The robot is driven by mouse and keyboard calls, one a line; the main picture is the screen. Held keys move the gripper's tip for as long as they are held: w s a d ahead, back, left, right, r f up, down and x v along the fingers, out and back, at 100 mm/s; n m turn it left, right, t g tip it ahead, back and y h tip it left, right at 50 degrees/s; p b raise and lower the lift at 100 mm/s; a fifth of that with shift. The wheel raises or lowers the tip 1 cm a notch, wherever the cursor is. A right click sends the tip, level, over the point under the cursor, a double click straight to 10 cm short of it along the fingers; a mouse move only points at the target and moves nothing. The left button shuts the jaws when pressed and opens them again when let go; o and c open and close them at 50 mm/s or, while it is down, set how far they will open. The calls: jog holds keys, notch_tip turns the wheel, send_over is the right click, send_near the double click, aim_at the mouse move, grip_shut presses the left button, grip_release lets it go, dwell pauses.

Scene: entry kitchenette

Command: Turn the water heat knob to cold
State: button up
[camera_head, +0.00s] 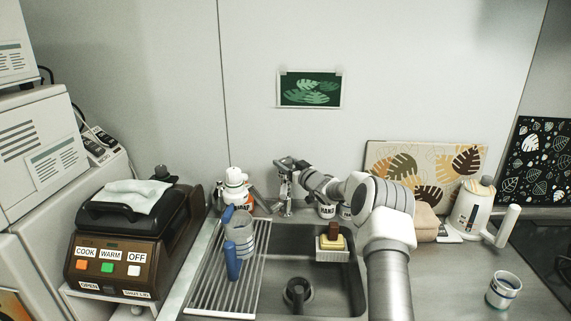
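My arm reaches in from the lower right over the sink (335,285) to its back edge. My gripper (285,166) is at the faucet (285,203) behind the basin. The faucet is small and metallic, and my gripper and wrist cover its upper part. I cannot make out the water heat knob or which way it is turned. I cannot tell whether my fingers touch the faucet, or whether they are open or shut.
A drying rack (235,295) with a grey cup (239,235) and a blue-handled item (232,262) covers the sink's left side. A soap bottle (234,186) and labelled jars (326,211) flank the faucet. A sponge holder (332,255) hangs inside the basin.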

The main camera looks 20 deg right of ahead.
jog(key=c, duration=0.6)
jog(key=shift+b, duration=0.45)
jog(key=shift+c, duration=0.2)
jog(key=shift+f+h+b, duration=0.1)
jog(key=shift+h+b, duration=0.4)
jog(key=shift+b, duration=0.1)
jog(key=m+h+b, duration=0.1)
jog(key=b, duration=0.3)
jog(key=shift+m+t+h, duration=0.3)
jog(key=shift+m+h, duration=0.1)
jog(key=h+b, duration=0.1)
jog(key=b, duration=0.1)
jog(key=m+h+b, duration=0.1)
jog(key=shift+r+b, duration=0.25)
jog(key=shift+b, duration=0.15)
jog(key=o, duration=1.4)
jog(key=shift+c, duration=0.2)
jog(key=shift+s+f, duration=0.1)
jog(key=shift+s, duration=0.1)
